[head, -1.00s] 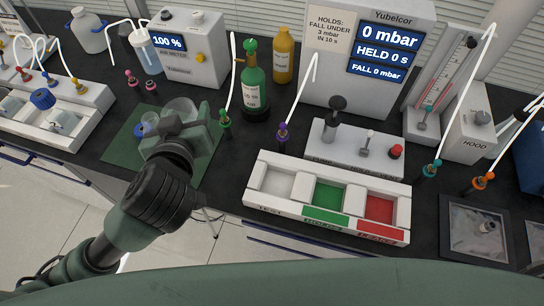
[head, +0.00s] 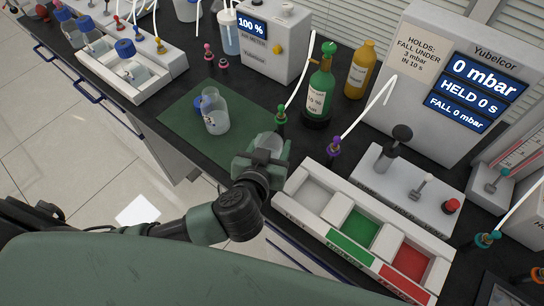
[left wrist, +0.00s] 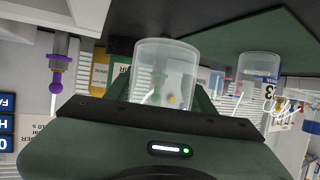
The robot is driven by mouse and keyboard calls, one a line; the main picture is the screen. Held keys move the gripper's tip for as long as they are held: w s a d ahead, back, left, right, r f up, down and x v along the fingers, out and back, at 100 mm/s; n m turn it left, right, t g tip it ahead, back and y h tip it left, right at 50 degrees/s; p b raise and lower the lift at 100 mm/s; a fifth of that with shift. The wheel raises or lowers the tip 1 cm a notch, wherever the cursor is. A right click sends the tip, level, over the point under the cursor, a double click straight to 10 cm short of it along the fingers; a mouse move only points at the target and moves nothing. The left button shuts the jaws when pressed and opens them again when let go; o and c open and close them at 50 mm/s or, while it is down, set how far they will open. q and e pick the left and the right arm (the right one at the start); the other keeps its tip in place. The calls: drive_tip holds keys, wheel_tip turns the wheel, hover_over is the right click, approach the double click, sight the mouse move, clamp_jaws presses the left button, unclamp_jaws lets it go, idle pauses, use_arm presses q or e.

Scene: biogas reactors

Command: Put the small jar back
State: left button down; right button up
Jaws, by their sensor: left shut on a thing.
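A small clear jar (head: 268,142) is in my left gripper (head: 262,158). It also shows upright-looking and see-through in the left wrist view (left wrist: 163,72), rising above the green gripper body. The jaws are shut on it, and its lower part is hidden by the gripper. The gripper is at the right edge of the green mat (head: 176,119), left of the three-part tray. My right gripper is not in view.
The white tray (head: 290,188) has white, green and red compartments, right of the gripper. Behind the gripper stand a green-tipped probe (head: 281,115), a purple-tipped probe (head: 334,148) and a green bottle (head: 320,90). The left part of the mat is clear.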

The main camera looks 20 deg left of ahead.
use_arm(q)
drive_tip(key=shift+f, duration=0.6)
wheel_tip(320, 180, down, 3)
drive_tip(key=shift+r+b, duration=0.2)
drive_tip(key=shift+b, duration=0.2)
drive_tip(key=shift+f, duration=0.35)
drive_tip(key=shift+f, duration=0.1)
drive_tip(key=c, duration=0.7)
unclamp_jaws()
drive_tip(key=shift+f, duration=0.1)
drive_tip(key=shift+o, duration=0.7)
